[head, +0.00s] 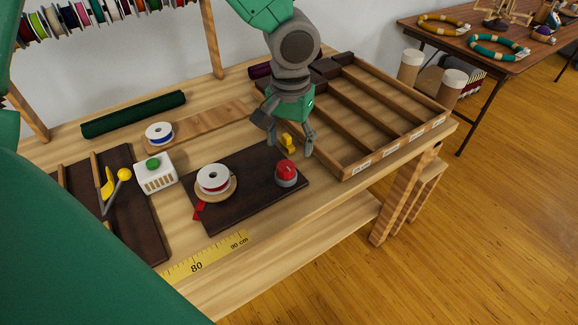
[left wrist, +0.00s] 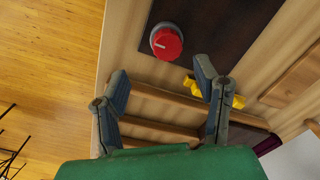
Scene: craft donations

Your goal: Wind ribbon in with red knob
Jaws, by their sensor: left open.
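The red knob (head: 286,170) sits on a grey base on the dark board (head: 240,207). In the left wrist view the red knob (left wrist: 167,43) shows a white line on its top. A white spool with red ribbon (head: 213,180) sits on a round wooden base left of the knob. A red ribbon end (head: 199,211) hangs out at the board's left front edge. My left gripper (head: 289,141) is open and empty, above and behind the knob, apart from it. In the left wrist view its fingers (left wrist: 160,79) are spread, with the knob beyond them. My right gripper is not in view.
A yellow piece (head: 288,142) is close by my left gripper. A wooden divided tray (head: 345,172) stands to the right. A white box with a green button (head: 156,177), a blue-ribbon spool (head: 159,132) and a dark green roll (head: 134,113) are to the left.

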